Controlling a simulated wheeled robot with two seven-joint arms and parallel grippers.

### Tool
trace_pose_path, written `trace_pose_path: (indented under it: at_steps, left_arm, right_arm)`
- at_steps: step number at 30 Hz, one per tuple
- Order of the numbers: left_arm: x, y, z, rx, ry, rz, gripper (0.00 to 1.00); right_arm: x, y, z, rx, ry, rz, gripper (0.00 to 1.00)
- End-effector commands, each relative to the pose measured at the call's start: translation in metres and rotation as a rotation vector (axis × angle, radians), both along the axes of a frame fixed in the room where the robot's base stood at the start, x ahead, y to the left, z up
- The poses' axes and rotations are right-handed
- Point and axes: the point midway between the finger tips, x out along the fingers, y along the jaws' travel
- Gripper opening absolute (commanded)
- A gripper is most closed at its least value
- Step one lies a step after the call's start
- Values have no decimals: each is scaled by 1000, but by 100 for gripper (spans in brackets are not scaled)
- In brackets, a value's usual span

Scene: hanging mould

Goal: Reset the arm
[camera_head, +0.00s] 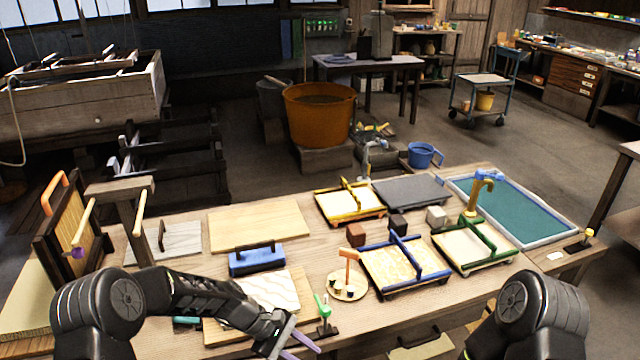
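My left arm comes in from the lower left and reaches over the front edge of the workbench (370,323). Its gripper (291,340) is low in the picture, in front of a marbled sheet on a wooden board. Pale lavender parts show at its end; I cannot tell whether they are fingers or a held thing, nor whether the gripper is open. My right arm (525,312) shows only as a dark link at the lower right. Its gripper is out of view.
A green-handled tool (323,308) stands close right of my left gripper. Further off are a blue block (257,260), a blue-edged frame mould (405,268), a green-edged one (473,246) and a teal tray (515,210). A wooden post (130,222) stands left.

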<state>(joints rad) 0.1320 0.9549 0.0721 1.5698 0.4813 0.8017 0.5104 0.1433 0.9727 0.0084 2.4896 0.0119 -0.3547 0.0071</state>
Motion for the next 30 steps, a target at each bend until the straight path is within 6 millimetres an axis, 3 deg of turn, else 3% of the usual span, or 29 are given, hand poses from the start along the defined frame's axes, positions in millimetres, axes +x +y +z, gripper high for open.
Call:
trace_pose_path:
  at_steps: [5, 9, 12, 15, 18, 22, 30]
  left_arm:
    - [-46, 23, -77, 207, -209, -147, 33]
    - [-116, 44, -127, 370, -432, -381, 33]
    - [-174, 47, -138, 412, -555, -538, 33]
    - [-223, 45, -136, 399, -587, -618, 33]
    - [-252, 43, -134, 374, -558, -648, 33]
    - [-265, 44, -135, 364, -535, -655, 33]
    - [-264, 44, -135, 365, -535, -651, 33]
  right_arm:
    - [0, 0, -2, 1, -1, 1, 32]
    - [1, 0, -4, 2, -3, 1, 32]
    - [1, 1, -7, 2, -3, 1, 32]
    - [1, 1, -8, 2, -4, 1, 32]
    - [1, 1, -8, 2, -4, 1, 32]
    - [1, 1, -10, 2, -4, 1, 32]
    - [1, 1, -10, 2, -4, 0, 32]
